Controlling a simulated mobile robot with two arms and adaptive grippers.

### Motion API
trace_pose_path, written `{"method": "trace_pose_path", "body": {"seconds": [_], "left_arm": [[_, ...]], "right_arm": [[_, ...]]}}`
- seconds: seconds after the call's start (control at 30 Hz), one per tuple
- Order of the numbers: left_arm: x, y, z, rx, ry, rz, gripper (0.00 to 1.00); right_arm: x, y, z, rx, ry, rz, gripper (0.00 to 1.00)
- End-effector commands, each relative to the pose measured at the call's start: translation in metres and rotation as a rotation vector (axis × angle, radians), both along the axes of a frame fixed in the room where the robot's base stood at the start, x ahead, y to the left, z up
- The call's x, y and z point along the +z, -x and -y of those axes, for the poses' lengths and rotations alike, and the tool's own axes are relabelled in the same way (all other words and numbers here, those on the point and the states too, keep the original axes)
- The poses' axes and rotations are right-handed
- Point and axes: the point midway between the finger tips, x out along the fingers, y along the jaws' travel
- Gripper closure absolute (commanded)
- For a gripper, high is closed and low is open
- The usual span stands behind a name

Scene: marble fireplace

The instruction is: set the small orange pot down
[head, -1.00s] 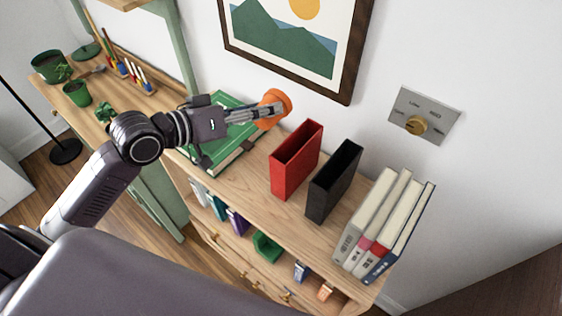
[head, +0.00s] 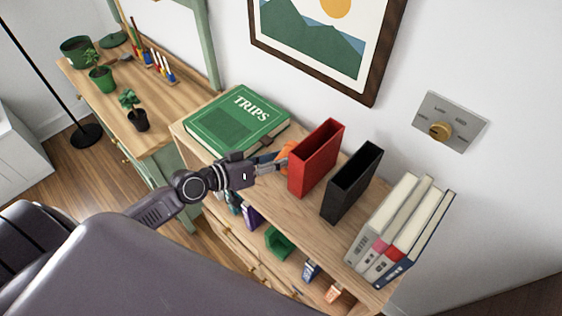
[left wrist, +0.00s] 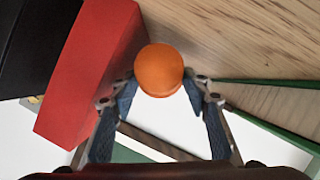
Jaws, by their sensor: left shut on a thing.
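The small orange pot (head: 285,155) is between the green TRIPS book and the red holder, just over or on the wooden top; I cannot tell if it touches. My left gripper (head: 277,161) is shut on it, coming in from the left, and the red holder partly hides the pot. In the left wrist view the pot (left wrist: 160,70) sits between the two blue-padded fingertips (left wrist: 160,90), its round orange end showing, with wood grain beyond it. My right gripper is not in view.
The red holder (head: 315,160) stands close beside the pot, with a black holder (head: 350,185) and several upright books (head: 400,230) further right. The green TRIPS book (head: 237,120) lies flat to the left on the shelf top (head: 285,205). A framed picture (head: 325,45) hangs behind.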

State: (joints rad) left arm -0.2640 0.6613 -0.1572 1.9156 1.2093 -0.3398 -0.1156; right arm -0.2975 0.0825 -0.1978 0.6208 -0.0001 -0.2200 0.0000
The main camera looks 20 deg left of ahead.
Motion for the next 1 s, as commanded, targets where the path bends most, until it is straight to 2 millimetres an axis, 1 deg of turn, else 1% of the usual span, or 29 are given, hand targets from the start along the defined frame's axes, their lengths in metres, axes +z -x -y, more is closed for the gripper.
{"method": "trace_pose_path", "body": {"seconds": [0.03,0.1,0.37,0.5,0.53,0.57,0.6,0.83,0.97,1.0], "left_arm": [[-0.0084,-0.0005,-0.0005,0.001,0.0,0.001,0.79],[-0.0134,-0.0004,-0.0005,0.001,0.0,0.001,0.79],[-0.0132,-0.0004,-0.0004,0.001,-0.001,0.002,0.79],[-0.0178,-0.0005,-0.0004,0.001,-0.001,0.002,0.79],[-0.0166,-0.0005,-0.0004,0.001,-0.001,0.002,0.55],[-0.016,-0.0005,-0.0004,0.001,-0.001,0.002,0.52],[-0.016,-0.0004,-0.0005,0.001,-0.001,0.002,0.5],[-0.0157,-0.0005,-0.0004,0.002,0.0,0.001,0.5],[-0.0107,-0.0005,-0.0004,0.002,0.0,0.001,0.5],[-0.0134,0.0027,-0.0025,0.001,-0.002,0.0,0.5]], "right_arm": [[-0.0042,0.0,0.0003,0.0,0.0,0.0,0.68],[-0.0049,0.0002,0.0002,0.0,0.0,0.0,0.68],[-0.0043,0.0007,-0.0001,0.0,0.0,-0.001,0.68],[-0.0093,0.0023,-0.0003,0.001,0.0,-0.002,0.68],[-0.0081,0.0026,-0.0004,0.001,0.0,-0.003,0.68],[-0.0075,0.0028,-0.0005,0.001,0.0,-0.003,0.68],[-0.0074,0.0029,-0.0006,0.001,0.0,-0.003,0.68],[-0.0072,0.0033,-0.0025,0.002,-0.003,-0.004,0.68],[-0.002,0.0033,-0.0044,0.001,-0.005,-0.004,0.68],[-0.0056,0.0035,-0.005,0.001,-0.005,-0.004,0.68]]}}
